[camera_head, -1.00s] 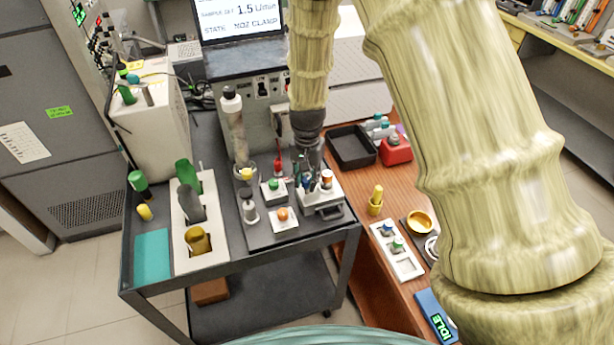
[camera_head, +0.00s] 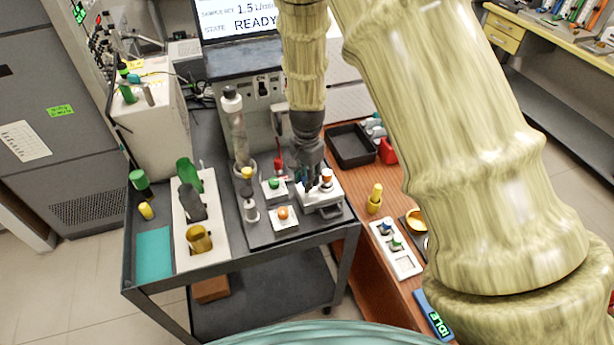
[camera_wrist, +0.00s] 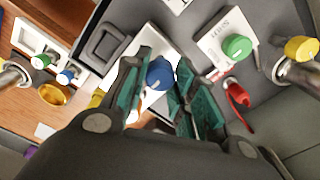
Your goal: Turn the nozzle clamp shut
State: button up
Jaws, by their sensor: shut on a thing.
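My gripper (camera_wrist: 168,80) points down at a white block (camera_head: 318,194) on the right part of the cart top. Its teal-lined fingers close around a blue knob (camera_wrist: 160,73), which seems to be the nozzle clamp's knob. In the head view my gripper (camera_head: 313,180) and wrist mostly hide this knob, so its turn angle cannot be read. The screen (camera_head: 240,22) above the grey machine reads STATE READY.
A green-button block (camera_head: 273,187), an orange-button block (camera_head: 284,217) and a red lever (camera_head: 278,163) stand close left of my gripper. A clear column (camera_head: 239,135) rises further left. A black tray (camera_head: 352,146) lies to the right.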

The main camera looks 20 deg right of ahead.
jog(key=shift+w+r, duration=0.1)
jog(key=o, duration=0.8)
jog(key=shift+c, duration=0.2)
jog(key=shift+r, duration=0.1)
notch_tip(320, 180, up, 12)
dwell(0.4)
